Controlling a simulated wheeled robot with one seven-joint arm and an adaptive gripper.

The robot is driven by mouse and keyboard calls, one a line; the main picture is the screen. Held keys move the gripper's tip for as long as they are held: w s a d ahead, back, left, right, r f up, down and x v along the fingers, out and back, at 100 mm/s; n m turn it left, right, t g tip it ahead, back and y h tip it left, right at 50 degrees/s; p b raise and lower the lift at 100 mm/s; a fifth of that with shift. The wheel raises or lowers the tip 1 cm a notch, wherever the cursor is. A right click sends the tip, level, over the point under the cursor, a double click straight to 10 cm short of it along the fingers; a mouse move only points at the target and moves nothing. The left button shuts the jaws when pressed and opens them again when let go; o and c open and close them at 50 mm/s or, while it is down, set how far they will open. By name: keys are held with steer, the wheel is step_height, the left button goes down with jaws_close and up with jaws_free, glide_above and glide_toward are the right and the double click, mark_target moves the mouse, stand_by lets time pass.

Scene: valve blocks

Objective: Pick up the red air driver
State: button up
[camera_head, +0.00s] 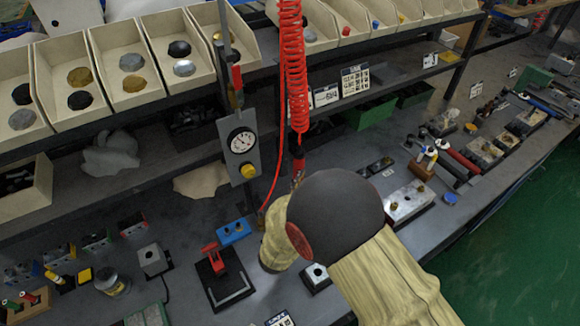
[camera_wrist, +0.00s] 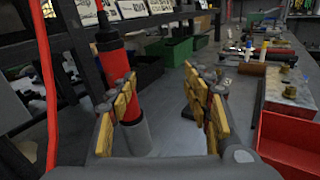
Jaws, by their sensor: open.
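The red air driver (camera_wrist: 115,66) stands upright in the wrist view, with a dark top, a red body and a grey lower part. My gripper (camera_wrist: 158,100) is open, with yellow pads on both fingers. The left finger overlaps the driver's lower body, and the gap between the fingers is empty to the driver's right. I cannot tell whether that finger touches it. In the head view, my covered arm hides the gripper and most of the driver. A red coiled hose (camera_head: 294,70) hangs down to a fitting just behind my arm.
A gauge panel (camera_head: 240,148) hangs left of the hose. A red stand (camera_head: 217,260) and blue block (camera_head: 233,231) are on the bench to the left. A valve block (camera_head: 408,202) lies to the right. In the wrist view, a red bin (camera_wrist: 292,148) is close on the right.

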mark_target(297, 174)
steer(key=a+f+n+t+y, duration=0.1)
steer(key=a+f+n+y, duration=0.2)
steer(key=a, duration=0.2)
steer(key=w, duration=0.2)
steer(key=w+b, duration=0.1)
steer(key=w, duration=0.2)
steer(key=w+b, duration=0.1)
steer(key=w, duration=0.1)
steer(key=shift+w+d, duration=0.2)
steer(key=shift+d, duration=0.2)
steer(key=shift+r, duration=0.1)
steer(key=shift+c, duration=0.3)
jaws_close()
steer(key=shift+r, duration=0.1)
